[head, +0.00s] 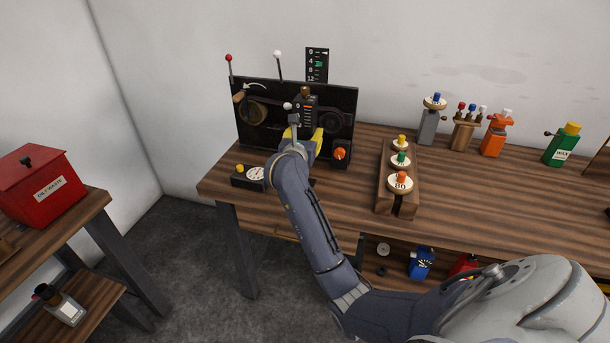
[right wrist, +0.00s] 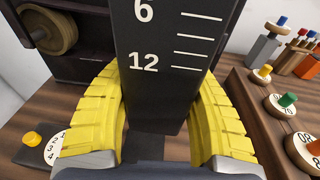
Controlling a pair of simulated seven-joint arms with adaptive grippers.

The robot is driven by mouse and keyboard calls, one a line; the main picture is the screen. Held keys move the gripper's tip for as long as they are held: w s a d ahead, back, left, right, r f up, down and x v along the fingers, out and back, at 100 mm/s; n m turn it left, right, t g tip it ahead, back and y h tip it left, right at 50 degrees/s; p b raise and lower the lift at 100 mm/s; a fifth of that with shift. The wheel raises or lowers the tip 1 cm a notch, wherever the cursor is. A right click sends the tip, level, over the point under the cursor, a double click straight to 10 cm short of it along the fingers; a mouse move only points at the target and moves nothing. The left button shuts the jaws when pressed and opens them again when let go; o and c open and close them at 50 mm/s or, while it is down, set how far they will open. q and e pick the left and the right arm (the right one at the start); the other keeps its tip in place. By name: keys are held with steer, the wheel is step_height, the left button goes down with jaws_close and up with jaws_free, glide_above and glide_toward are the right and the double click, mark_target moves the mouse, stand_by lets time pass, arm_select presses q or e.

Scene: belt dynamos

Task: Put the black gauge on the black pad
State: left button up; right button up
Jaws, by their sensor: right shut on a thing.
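The black gauge (head: 308,112) is a tall dark block with white scale lines; the numbers 6 and 12 face the right wrist view (right wrist: 165,75). My right gripper (head: 304,136) is shut on it, with a yellow finger on each side, in front of the black machine. In the right wrist view a dark flat patch (right wrist: 150,147) lies just below the gauge's lower end and looks like the black pad. I cannot tell whether the gauge touches it. In the head view my gripper and arm hide that spot. My left gripper is not in view.
The black machine (head: 346,110) with a belt wheel and an orange knob (head: 340,153) stands close behind. A dark box with a dial (head: 255,173) is to the left. A wooden rack (head: 384,188) with round labelled pieces is to the right. Bottles stand further right.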

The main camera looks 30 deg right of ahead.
step_height(320, 180, down, 14)
steer(key=shift+f, duration=0.1)
stand_by(0.6)
steer(key=shift+f, duration=0.1)
steer(key=o, duration=1.5)
steer(key=shift+f, duration=0.1)
steer(key=shift+o, duration=0.2)
